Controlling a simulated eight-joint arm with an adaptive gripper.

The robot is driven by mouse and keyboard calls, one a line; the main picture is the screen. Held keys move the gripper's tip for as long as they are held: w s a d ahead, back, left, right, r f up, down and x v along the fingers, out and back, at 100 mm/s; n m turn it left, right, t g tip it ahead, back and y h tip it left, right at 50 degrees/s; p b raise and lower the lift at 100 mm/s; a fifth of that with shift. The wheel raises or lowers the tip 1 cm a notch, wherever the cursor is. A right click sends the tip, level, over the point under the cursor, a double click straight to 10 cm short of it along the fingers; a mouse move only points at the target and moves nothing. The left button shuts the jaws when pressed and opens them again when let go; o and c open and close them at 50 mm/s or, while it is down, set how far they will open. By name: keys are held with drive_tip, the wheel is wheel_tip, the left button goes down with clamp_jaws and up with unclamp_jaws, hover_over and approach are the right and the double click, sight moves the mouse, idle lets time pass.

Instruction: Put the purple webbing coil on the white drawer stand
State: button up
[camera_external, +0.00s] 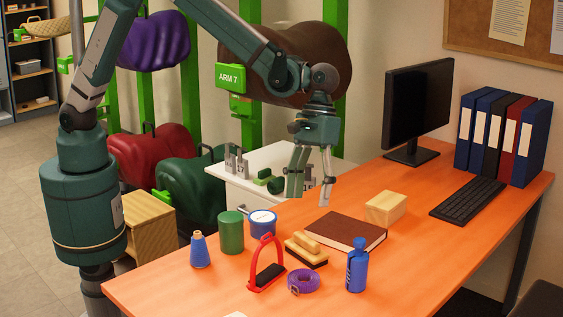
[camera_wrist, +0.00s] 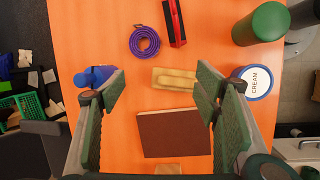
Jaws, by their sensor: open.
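The purple webbing coil (camera_external: 303,281) lies flat on the orange desk near its front edge, between the red stirrup and the blue bottle. It also shows at the top of the wrist view (camera_wrist: 145,41). The white drawer stand (camera_external: 236,191) is behind the desk, with small green and grey items on its top. My gripper (camera_external: 311,190) is open and empty above the desk, behind and above the coil. In the wrist view its fingers (camera_wrist: 160,88) are spread wide above the wooden brush and brown book, with the coil beyond the fingertips.
A monitor (camera_external: 418,106) and keyboard (camera_external: 468,198) stand farther right.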

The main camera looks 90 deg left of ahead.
drive_tip(key=n+g, duration=0.1)
drive_tip(key=g, duration=0.1)
approach(304, 277)
drive_tip(key=shift+f, duration=0.35)
drive_tip(key=shift+s+d+f, duration=0.1)
drive_tip(key=shift+x, duration=1.15)
drive_tip(key=shift+f, duration=0.15)
drive_tip(key=shift+b+x, duration=0.75)
drive_tip(key=shift+x, duration=1.7)
drive_tip(key=shift+s, duration=0.1)
drive_tip(key=c, duration=0.8)
